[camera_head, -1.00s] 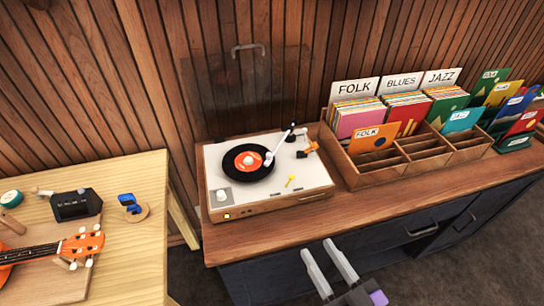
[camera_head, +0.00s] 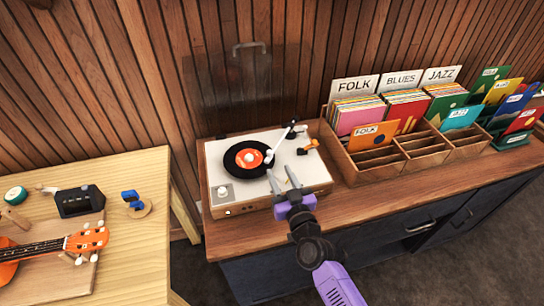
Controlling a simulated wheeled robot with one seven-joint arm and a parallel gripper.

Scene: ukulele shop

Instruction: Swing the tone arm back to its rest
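The turntable (camera_head: 215,170) stands on the wooden cabinet, with a black record (camera_head: 240,169) with an orange label on its platter. The white tone arm (camera_head: 281,140) slants from its pivot at the back right, and its head (camera_head: 268,157) lies over the record near the label. An orange part (camera_head: 313,143), perhaps the rest, is right of the pivot. My gripper (camera_head: 281,176) is over the front right of the turntable, just in front of the tone arm's head. Its two fingers are apart with nothing seen between them. Whether it touches the deck is unclear.
A raised clear lid (camera_head: 240,85) stands behind the turntable. A wooden record bin (camera_head: 370,170) with several sleeves is close on the right. A light wood table (camera_head: 130,230) with a ukulele (camera_head: 45,250) is at the left.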

